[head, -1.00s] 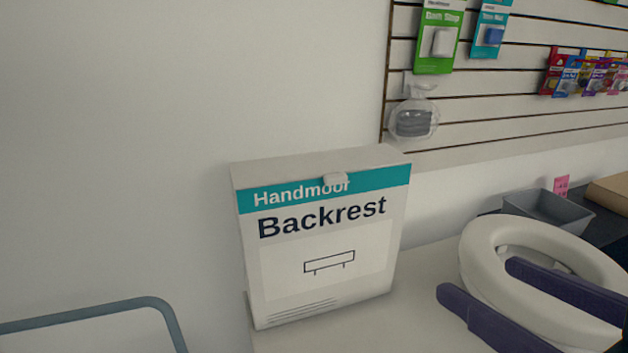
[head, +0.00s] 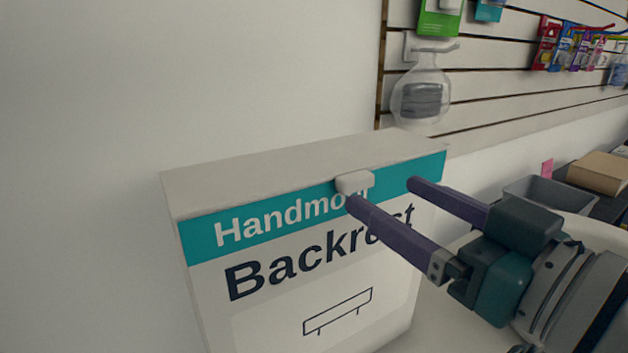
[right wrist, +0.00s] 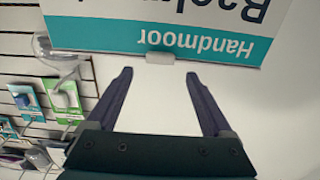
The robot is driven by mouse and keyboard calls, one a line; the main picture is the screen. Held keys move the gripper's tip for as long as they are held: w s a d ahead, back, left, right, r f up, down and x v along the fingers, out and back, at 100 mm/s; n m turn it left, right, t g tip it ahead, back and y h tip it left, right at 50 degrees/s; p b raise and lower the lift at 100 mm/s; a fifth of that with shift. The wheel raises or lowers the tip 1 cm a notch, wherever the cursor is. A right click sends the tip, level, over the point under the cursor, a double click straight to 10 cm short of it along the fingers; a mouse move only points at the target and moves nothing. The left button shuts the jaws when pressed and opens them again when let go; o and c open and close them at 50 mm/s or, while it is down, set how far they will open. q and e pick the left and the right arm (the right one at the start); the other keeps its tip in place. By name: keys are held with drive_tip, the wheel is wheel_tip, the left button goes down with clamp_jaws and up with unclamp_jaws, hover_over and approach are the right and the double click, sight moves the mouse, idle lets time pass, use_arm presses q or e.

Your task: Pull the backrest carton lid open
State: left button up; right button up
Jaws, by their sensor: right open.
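The backrest carton (head: 300,270) stands upright and is white with a teal band reading "Handmoor". Its lid (head: 290,165) is closed on top. A small pale tab (head: 355,182) sticks out at the lid's front edge. My right gripper (head: 382,192) is open in front of the carton, with its purple fingers pointing at the tab; one fingertip appears just below the tab in the head view. In the right wrist view the tab (right wrist: 160,58) lies ahead, between the lines of the two spread fingers (right wrist: 160,78), with nothing between them. My left gripper is not in view.
A slatted wall (head: 480,95) with hanging packs rises behind the carton. A white ring-shaped seat (head: 580,228), a grey bin (head: 545,195) and a brown box (head: 600,172) are on the right. The left is bare wall.

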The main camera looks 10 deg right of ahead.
sight(361, 179)
drive_tip(key=x, duration=0.4)
drive_tip(key=shift+w+a, duration=0.15)
drive_tip(key=shift+w, duration=0.2)
clamp_jaws()
idle(0.4)
idle(0.4)
